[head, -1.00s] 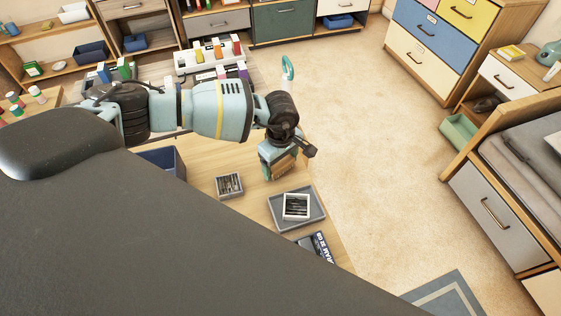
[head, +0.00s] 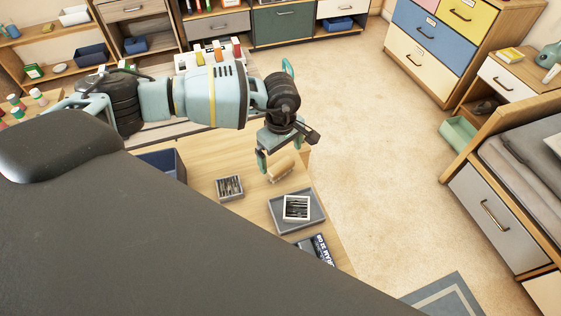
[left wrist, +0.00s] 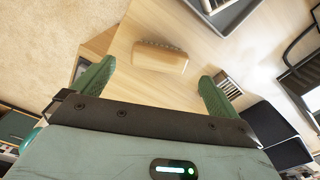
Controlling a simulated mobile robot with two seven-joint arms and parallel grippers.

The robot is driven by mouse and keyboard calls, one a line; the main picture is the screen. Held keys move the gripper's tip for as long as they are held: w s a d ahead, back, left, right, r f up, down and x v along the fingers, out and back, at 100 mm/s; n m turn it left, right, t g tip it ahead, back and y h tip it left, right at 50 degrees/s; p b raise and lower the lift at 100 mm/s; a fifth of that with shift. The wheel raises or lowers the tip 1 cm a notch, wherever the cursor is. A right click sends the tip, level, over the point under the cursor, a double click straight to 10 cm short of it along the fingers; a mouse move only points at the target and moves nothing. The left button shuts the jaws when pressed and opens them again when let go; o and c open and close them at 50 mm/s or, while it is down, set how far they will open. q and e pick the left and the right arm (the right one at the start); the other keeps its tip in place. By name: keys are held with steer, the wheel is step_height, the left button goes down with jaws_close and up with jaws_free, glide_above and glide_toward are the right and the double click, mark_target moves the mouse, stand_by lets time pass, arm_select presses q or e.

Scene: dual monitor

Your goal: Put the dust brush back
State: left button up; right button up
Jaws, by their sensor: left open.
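The dust brush (head: 281,168) lies on the wooden table (head: 222,157), near its far right corner. It has a light wooden back. In the left wrist view the brush (left wrist: 160,58) lies crosswise with a darker bristle row along its upper edge. My left gripper (head: 281,155) is just above the brush, its green fingers spread. In the left wrist view the open gripper (left wrist: 155,86) has nothing between its fingertips, and the brush lies apart from them, beyond the tips. My right gripper is not in view.
A grey tray (head: 313,222) holding a small white box (head: 296,207) stands in front of the brush. A small grey box (head: 229,187) is left of it, and a dark blue bin (head: 177,161) farther left. A dark book (head: 320,247) lies near the table's right edge.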

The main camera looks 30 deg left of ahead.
mark_target(281, 165)
arm_select(q)
step_height(281, 165, up, 7)
steer(key=shift+f, duration=0.2)
